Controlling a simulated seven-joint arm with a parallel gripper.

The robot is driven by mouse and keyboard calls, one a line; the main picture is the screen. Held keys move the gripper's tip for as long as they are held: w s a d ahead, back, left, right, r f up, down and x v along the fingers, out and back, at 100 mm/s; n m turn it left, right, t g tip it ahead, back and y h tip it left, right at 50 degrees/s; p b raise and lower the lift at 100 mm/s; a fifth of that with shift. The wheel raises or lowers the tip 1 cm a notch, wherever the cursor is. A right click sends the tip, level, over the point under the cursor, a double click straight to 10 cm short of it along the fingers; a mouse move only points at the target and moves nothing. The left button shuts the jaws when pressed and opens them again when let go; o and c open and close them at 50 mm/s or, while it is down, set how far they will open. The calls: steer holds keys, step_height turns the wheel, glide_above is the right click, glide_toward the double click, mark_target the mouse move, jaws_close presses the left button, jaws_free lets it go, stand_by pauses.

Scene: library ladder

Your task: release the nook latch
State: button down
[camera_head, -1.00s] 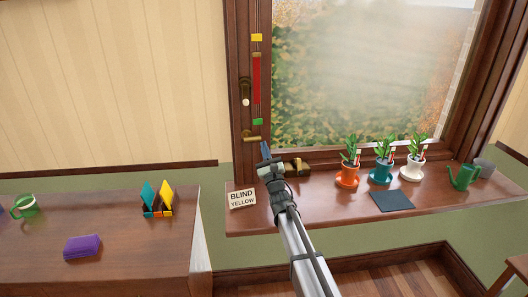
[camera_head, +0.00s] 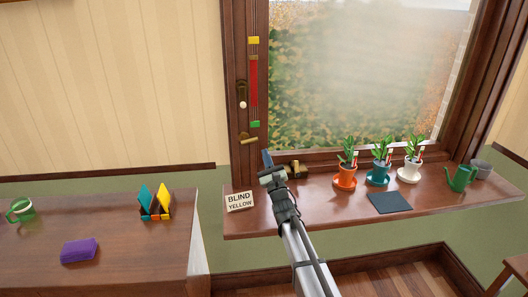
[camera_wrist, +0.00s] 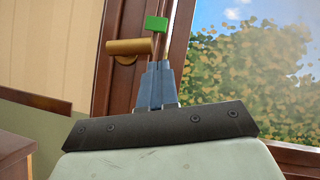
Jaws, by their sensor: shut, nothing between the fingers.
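A brass latch-like handle (camera_head: 249,140) sticks out from the dark wooden window frame, below a vertical strip with a red band. It also shows in the wrist view (camera_wrist: 130,46), pointing left and lying roughly level. I cannot tell for sure that it is the nook latch. My gripper (camera_head: 266,156) is just below and to the right of this handle in the head view, apart from it in the picture. In the wrist view its blue fingers (camera_wrist: 157,82) are together and empty, with their tips below and right of the handle.
The strip carries a yellow marker (camera_head: 253,40), red band (camera_head: 254,82) and green marker (camera_head: 254,124). A pale-knobbed lever (camera_head: 242,95) sits beside it. The sill holds a "BLIND YELLOW" card (camera_head: 239,201), a brass fitting (camera_head: 297,168), a dark mat (camera_head: 390,203) and potted plants (camera_head: 345,177).

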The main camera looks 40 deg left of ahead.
steer(key=v, duration=0.6)
steer(key=shift+d, duration=0.3)
steer(key=shift+f, duration=0.15)
